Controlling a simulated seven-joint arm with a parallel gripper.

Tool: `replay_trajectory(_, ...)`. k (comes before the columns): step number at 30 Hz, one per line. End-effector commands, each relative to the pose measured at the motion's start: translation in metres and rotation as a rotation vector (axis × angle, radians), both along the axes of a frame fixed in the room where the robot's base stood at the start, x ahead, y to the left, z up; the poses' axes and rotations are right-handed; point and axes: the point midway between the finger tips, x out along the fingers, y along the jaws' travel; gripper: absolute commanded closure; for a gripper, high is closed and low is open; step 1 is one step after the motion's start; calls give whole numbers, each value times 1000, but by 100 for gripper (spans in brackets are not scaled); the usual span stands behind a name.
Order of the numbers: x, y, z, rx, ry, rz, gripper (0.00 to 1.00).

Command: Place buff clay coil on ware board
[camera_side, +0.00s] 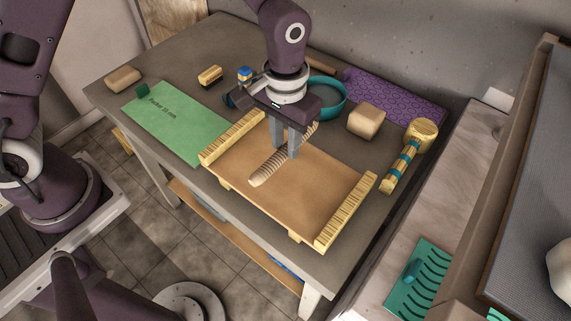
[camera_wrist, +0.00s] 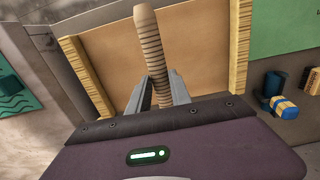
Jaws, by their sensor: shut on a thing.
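The buff clay coil (camera_side: 267,168) is a ridged tan roll, and it also shows in the wrist view (camera_wrist: 150,45). My gripper (camera_side: 285,150) is shut on the coil, with one finger on each side of it; in the wrist view the fingers (camera_wrist: 158,92) flank its ridged middle. The ware board (camera_side: 290,200) is a brown wooden board with yellow slatted rails on two opposite sides. The coil is over the board, lying slantwise in the side view. I cannot tell whether it touches the surface. My fingers hide part of the coil.
A green mat (camera_side: 180,125) lies left of the board. A clay block (camera_side: 366,122), a teal ring (camera_side: 330,95) and a purple patterned mat (camera_side: 395,95) are behind it. A small blue-and-yellow object (camera_side: 244,73) stands at the back. The board's front is clear.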

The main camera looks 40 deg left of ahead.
Motion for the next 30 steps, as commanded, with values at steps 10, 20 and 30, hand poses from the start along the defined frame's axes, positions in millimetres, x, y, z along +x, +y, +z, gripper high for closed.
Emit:
replay_trajectory(10,0,1,-62,-1,0,6,100)
replay_trajectory(20,1,1,-66,-1,-1,7,100)
replay_trajectory(30,1,1,-66,-1,-2,7,53)
